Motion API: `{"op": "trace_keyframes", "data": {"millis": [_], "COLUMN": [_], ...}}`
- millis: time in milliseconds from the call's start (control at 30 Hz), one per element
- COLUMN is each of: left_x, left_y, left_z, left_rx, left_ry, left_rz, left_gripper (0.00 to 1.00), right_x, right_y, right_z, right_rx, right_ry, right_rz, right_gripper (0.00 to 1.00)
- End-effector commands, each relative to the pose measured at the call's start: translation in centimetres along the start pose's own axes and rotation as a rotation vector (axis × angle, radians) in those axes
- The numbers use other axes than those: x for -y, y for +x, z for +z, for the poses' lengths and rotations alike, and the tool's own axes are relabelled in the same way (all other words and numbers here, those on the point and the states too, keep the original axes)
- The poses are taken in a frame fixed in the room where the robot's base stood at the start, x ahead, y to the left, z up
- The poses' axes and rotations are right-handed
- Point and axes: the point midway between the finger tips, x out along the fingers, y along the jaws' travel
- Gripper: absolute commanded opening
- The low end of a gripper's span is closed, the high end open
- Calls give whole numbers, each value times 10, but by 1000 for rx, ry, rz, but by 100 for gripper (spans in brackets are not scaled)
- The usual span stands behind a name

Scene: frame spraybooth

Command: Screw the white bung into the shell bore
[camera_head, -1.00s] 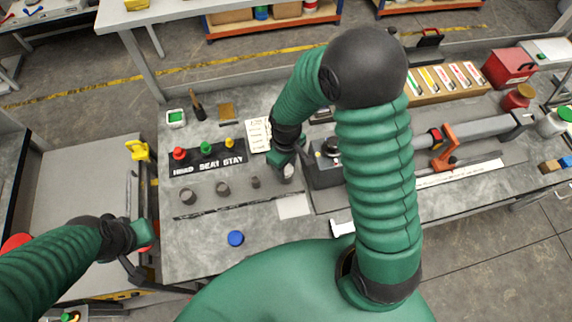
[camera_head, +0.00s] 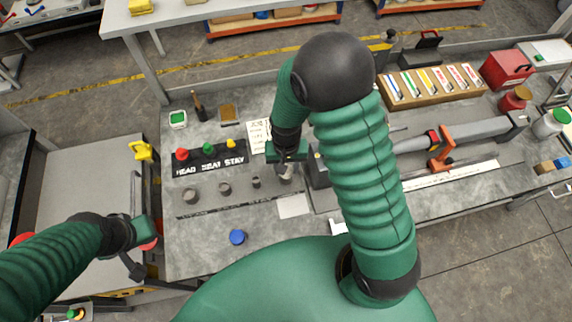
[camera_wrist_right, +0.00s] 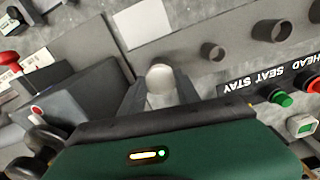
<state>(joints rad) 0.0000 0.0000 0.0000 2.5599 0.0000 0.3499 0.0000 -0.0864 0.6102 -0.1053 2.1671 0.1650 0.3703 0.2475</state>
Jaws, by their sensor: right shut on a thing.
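My right gripper (camera_head: 287,164) is shut on the white bung. In the wrist view the bung (camera_wrist_right: 161,82) shows as a pale round-ended piece between the two grey fingers of the right gripper (camera_wrist_right: 160,92). In the head view the bung (camera_head: 285,174) is small and partly covered by the gripper. It is at the right end of the grey strip (camera_head: 210,208), right of several dark upright stubs. The shell bore cannot be made out; I cannot tell whether the bung is in it. My left gripper (camera_head: 142,243) hangs at the left, beside the bench, its fingers unclear.
Red, green and yellow plugs stand on the label plate (camera_head: 212,161) behind the stubs. A blue cap (camera_head: 237,237) lies on the bench front. A dark block and clamp (camera_head: 441,150) stand right.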

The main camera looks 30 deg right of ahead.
Motion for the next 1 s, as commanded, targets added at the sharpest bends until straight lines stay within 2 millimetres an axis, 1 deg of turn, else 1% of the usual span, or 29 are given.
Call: {"op": "trace_keyframes", "data": {"millis": [67, 133, 300, 400, 633, 700, 767, 900, 1000], "left_x": [0, 0, 0, 0, 0, 0, 0, 0, 0], "left_y": [0, -4, -20, -22, -20, -23, -29, -42, -44], "left_z": [0, -1, -5, -5, -5, -5, -7, -10, -10], "left_rx": [0, 0, 0, 0, 0, 0, 0, 0, 0], "left_ry": [0, 0, 0, 0, 0, 0, 0, 0, 0], "left_rz": [0, 0, 0, 0, 0, 0, 0, 0, 0], "left_gripper": [0, 0, 0, 0, 0, 0, 0, 0, 0], "right_x": [0, 0, 0, 1, 1, 1, 0, 1, 1], "right_y": [0, -2, -4, -2, 0, -1, -3, -4, -1], "right_z": [0, 0, 1, 0, 0, 0, 0, 0, 0], "right_rx": [-1, 0, 2, 1, 0, 1, 1, 1, 1], "right_ry": [-1, 37, 298, 386, 398, 421, 487, 699, 786], "right_rz": [0, 0, 3, 2, 0, 1, 3, 3, 2], "right_gripper": [6, 6, 6, 6, 6, 6, 6, 6, 6]}}
